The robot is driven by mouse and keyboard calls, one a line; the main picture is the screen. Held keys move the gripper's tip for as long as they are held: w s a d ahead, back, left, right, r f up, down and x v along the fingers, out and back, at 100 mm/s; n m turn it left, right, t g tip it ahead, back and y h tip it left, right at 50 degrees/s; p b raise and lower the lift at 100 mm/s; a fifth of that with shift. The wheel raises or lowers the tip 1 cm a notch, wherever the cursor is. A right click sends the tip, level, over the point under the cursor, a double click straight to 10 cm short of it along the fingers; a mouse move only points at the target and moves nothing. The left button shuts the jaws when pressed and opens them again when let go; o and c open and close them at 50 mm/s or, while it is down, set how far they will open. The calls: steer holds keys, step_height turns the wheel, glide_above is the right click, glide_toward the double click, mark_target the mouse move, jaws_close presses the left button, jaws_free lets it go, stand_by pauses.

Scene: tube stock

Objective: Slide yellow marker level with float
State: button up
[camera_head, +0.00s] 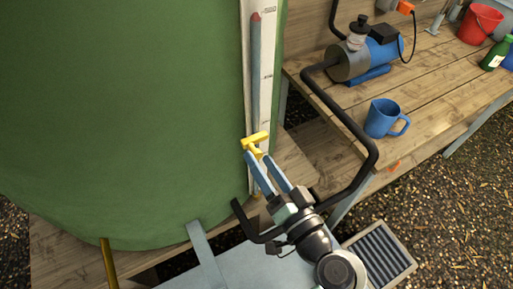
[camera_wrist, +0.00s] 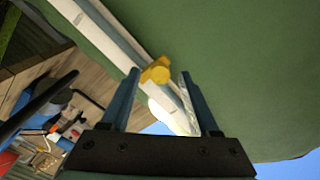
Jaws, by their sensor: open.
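The yellow marker (camera_head: 256,141) sits on the white gauge strip (camera_head: 265,100) that runs up the green tank (camera_head: 120,100). The float (camera_head: 255,17) appears to be the red tip at the top of the grey-blue column in the gauge, well above the marker. My gripper (camera_head: 263,170) is open, its two blue fingers pointing at the marker from just below. In the wrist view the marker (camera_wrist: 157,71) shows between and beyond the fingertips (camera_wrist: 160,78). I cannot tell whether a finger touches it.
A wooden bench (camera_head: 420,105) at the right holds a blue mug (camera_head: 384,118), a blue pump (camera_head: 368,58), a red bucket (camera_head: 480,23) and a green bottle (camera_head: 494,54). A black hose (camera_head: 350,125) curves down from the pump close to my arm.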

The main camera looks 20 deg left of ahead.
steer(key=shift+x, duration=1.45)
steer(key=shift+c, duration=0.4)
jaws_close()
